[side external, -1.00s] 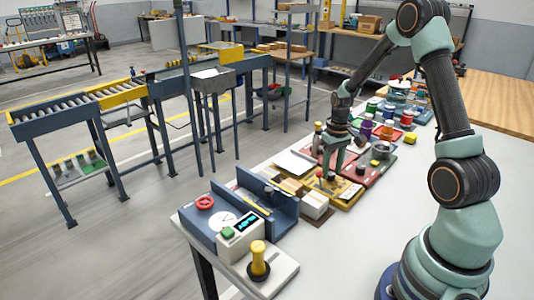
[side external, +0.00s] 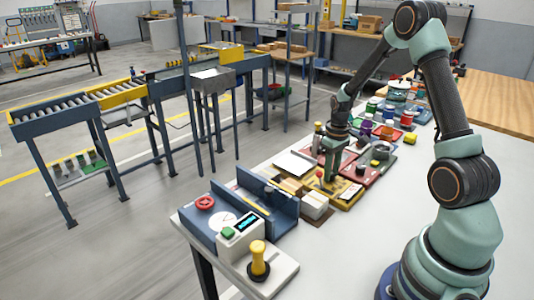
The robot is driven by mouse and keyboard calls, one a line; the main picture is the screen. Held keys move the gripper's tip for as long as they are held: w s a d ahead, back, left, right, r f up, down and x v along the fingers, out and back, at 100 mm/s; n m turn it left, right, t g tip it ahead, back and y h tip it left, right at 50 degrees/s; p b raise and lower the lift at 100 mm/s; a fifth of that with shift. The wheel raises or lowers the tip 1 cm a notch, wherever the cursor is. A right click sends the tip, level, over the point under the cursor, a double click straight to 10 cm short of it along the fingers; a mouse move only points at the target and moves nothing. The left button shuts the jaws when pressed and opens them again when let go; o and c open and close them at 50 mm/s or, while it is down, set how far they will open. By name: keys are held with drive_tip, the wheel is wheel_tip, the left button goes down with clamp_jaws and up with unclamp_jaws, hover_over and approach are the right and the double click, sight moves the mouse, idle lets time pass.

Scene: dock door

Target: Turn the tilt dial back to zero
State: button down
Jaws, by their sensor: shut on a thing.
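A blue unit stands at the table's near left corner. It carries a red handwheel (side external: 205,202) and a white round dial face (side external: 223,219) with a thin mark. I cannot tell which of these, if either, is the tilt dial. My gripper (side external: 327,177) is far from them, pointing down at the yellow tray (side external: 350,199) mid-table. Its fingers are shut on a small red thing (side external: 320,174), partly hidden by them. What this red thing is part of is too small to tell.
A white box with a green button and small display (side external: 247,222) and a yellow-handled lever (side external: 258,258) stand at the near corner. White blocks (side external: 315,205) sit beside the yellow tray. Coloured pots and trays crowd beyond. The table's right front is clear.

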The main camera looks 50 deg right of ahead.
drive_tip(key=shift+n, duration=0.8)
drive_tip(key=c, duration=0.8)
unclamp_jaws()
drive_tip(key=shift+c, duration=0.2)
drive_tip(key=shift+r, duration=0.1)
wheel_tip(320, 180, up, 12)
drive_tip(key=s+a+r+t, duration=0.2)
drive_tip(key=a+r, duration=0.3)
drive_tip(key=a, duration=0.6)
drive_tip(key=s+a+r+t, duration=0.3)
drive_tip(key=s+a+r, duration=0.1)
drive_tip(key=a, duration=0.7)
drive_tip(key=shift+s+r+t, duration=0.25)
drive_tip(key=shift+r+t, duration=0.05)
drive_tip(key=shift+r, duration=0.3)
